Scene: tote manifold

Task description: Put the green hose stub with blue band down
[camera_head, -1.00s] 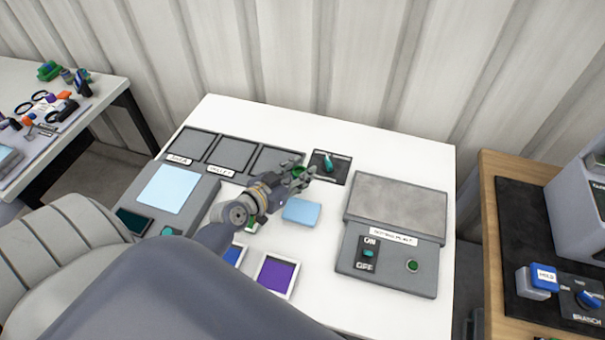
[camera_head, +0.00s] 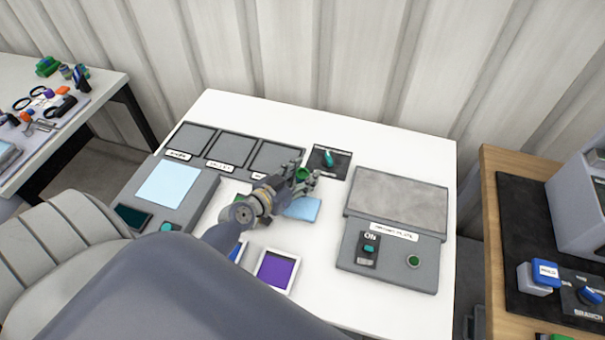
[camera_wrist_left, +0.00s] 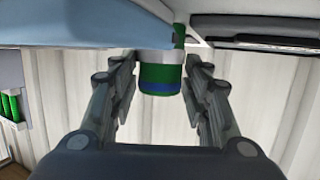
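The green hose stub (camera_head: 303,175) is near the middle of the white table, between the fingers of my left gripper (camera_head: 304,178). In the left wrist view, the stub (camera_wrist_left: 160,75) shows green with a blue band and a whitish band, between the two fingers (camera_wrist_left: 160,85). Narrow gaps show on both sides of it, and the fingers look spread apart. The stub appears upright, at table level beside the light blue pad; its contact with the table is hard to make out. My right gripper is not in view.
The light blue pad (camera_head: 302,209) lies close to the gripper. A dark switch plate (camera_head: 340,163) sits just behind. Grey square trays (camera_head: 232,150) line the left back, a grey hotplate unit (camera_head: 395,200) the right. A purple-filled tray (camera_head: 277,271) lies in front.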

